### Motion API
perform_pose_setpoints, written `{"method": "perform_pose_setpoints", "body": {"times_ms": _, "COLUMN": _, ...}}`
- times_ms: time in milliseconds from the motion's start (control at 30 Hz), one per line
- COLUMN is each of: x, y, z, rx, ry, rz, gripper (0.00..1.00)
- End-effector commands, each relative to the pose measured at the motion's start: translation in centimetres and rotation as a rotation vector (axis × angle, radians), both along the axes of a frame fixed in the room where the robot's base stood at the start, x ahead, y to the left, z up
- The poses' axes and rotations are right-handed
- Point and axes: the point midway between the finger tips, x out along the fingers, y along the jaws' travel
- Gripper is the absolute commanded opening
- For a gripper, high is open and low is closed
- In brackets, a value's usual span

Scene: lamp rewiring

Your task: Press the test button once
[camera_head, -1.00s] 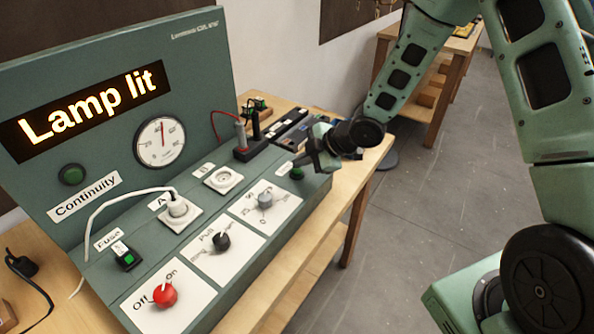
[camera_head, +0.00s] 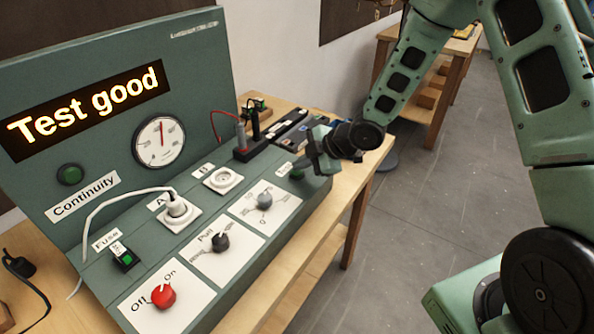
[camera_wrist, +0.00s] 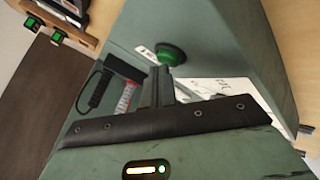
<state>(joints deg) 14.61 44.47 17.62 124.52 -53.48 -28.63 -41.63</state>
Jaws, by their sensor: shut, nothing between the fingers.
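The test button (camera_wrist: 170,52) is a round green button at the right end of the green test panel (camera_head: 215,255). The display (camera_head: 90,108) reads "Test good" in lit letters. The dial gauge (camera_head: 159,141) has its needle pointing almost straight up.
The panel carries a red Off/On knob (camera_head: 163,296), a black knob (camera_head: 221,242), a grey knob (camera_head: 265,201) and a white plug (camera_head: 177,208) in socket A. Two probes (camera_head: 247,135) stand behind. Open floor (camera_head: 430,240) lies to the right.

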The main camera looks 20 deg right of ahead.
Motion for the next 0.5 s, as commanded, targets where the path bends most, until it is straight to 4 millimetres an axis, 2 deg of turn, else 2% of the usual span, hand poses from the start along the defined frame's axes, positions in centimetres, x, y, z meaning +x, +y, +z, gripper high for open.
{"method": "perform_pose_setpoints", "body": {"times_ms": 267, "x": 0.0, "y": 0.0, "z": 0.1, "rx": -0.001, "ry": 0.001, "rz": 0.000, "gripper": 0.00}}
{"method": "perform_pose_setpoints", "body": {"times_ms": 500, "x": 0.0, "y": 0.0, "z": 1.3, "rx": -0.001, "ry": 0.001, "rz": 0.000, "gripper": 0.00}}
